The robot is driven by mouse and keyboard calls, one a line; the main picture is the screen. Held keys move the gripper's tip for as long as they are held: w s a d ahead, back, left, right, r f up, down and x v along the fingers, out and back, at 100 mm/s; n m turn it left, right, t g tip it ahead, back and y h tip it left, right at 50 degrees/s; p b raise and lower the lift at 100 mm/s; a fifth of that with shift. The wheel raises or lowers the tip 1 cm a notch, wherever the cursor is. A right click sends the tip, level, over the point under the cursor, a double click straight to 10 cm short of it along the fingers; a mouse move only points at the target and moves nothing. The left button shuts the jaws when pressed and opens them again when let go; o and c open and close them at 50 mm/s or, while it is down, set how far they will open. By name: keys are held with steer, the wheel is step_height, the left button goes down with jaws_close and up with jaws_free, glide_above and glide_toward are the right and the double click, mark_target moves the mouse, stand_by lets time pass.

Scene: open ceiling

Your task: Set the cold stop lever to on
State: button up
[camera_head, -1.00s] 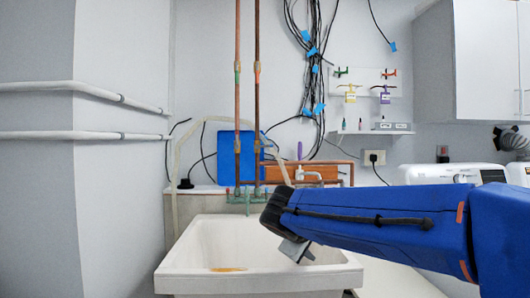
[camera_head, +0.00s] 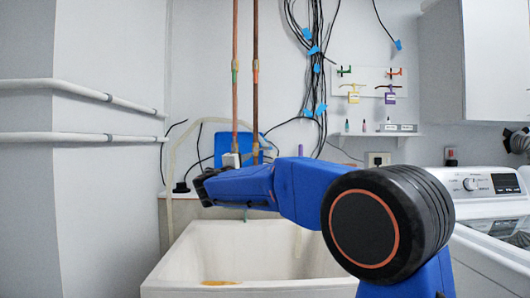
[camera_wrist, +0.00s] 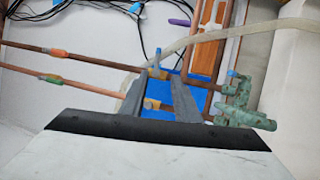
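Two vertical copper pipes show in the head view, the left (camera_head: 235,100) with a green band and the right (camera_head: 256,105) with an orange band. In the wrist view the orange-banded pipe (camera_wrist: 100,60) and green-banded pipe (camera_wrist: 85,91) run sideways. Each has a brass fitting, one (camera_wrist: 151,103) between my fingers and one (camera_wrist: 165,77) just beyond the tips. A small blue piece (camera_wrist: 179,62) stands by the farther fitting. No label shows which is cold. My gripper (camera_wrist: 160,74) is open, its fingers apart; contact cannot be told. In the head view my arm hides the lower pipes.
A white sink (camera_head: 215,255) lies below my arm. A corroded green faucet (camera_wrist: 240,108) is right of my fingers in the wrist view. Black cables (camera_head: 312,80) hang on the back wall. White machines (camera_head: 480,190) stand at the right.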

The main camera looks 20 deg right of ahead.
glide_toward(266, 149)
steer(key=x, duration=0.7)
steer(key=shift+w+d+r, duration=0.1)
steer(key=shift+w+d, duration=0.1)
steer(key=shift+w, duration=0.1)
jaws_close()
